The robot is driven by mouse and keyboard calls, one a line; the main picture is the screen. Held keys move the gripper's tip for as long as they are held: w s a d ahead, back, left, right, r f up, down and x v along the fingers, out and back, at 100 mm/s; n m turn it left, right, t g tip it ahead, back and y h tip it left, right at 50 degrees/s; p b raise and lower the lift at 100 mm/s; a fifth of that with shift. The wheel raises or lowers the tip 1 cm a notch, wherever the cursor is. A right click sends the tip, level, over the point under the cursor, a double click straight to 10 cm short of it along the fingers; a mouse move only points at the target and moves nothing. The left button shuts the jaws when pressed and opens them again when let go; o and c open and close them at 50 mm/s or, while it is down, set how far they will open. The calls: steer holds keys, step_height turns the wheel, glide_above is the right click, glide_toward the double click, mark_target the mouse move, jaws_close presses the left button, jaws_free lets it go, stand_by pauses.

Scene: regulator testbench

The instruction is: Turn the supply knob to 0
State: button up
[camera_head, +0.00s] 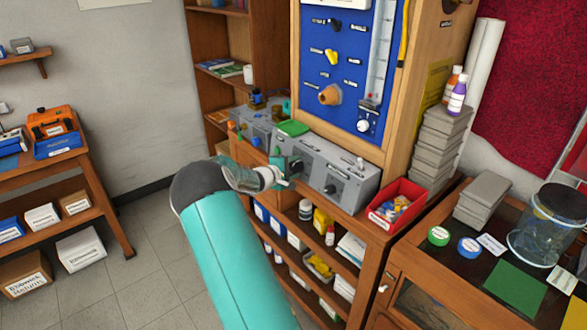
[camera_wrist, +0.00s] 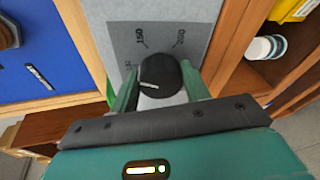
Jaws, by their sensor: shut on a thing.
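The knob (camera_wrist: 160,76) is round and black with a pale pointer line, on a dark dial plate (camera_wrist: 126,36) with printed marks such as "150". I cannot tell from the frames whether this is the supply knob. My gripper (camera_wrist: 160,88) is shut on this knob, one teal finger on each side. In the head view my gripper (camera_head: 284,178) reaches the front of a grey bench unit (camera_head: 312,160), and the knob there is mostly hidden behind it. A second dark knob (camera_head: 330,189) sits on the unit's face to the right.
A blue panel (camera_head: 305,50) with several knobs stands above the unit. A red bin (camera_head: 397,205) of small parts is right of the unit, beside a stack of grey blocks (camera_head: 437,140). Shelves (camera_head: 300,240) lie below. Open floor (camera_head: 140,240) is left of my arm.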

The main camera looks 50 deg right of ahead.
steer(key=n+y, duration=0.1)
steer(key=n, duration=0.4)
steer(key=shift+w+r+n+g, duration=0.1)
steer(key=shift+r+n+g, duration=0.05)
steer(key=shift+n+g, duration=0.25)
steer(key=n, duration=0.3)
steer(key=shift+w+g+y, duration=0.1)
steer(key=shift+g+y, duration=0.2)
steer(key=shift+y, duration=0.1)
steer(key=n+g, duration=0.1)
steer(key=n, duration=0.5)
steer(key=shift+w+g, duration=0.15)
steer(key=shift+g, duration=0.25)
steer(key=n+g, duration=0.1)
steer(key=n, duration=0.2)
steer(key=shift+n+y, duration=0.3)
steer(key=n+g, duration=0.1)
steer(key=n, duration=0.4)
steer(key=shift+w+n, duration=0.15)
steer(key=shift+n, duration=0.25)
steer(key=shift+h, duration=0.4)
steer(key=o, duration=1)
steer(key=shift+d+g, duration=0.1)
steer(key=shift+g, duration=0.2)
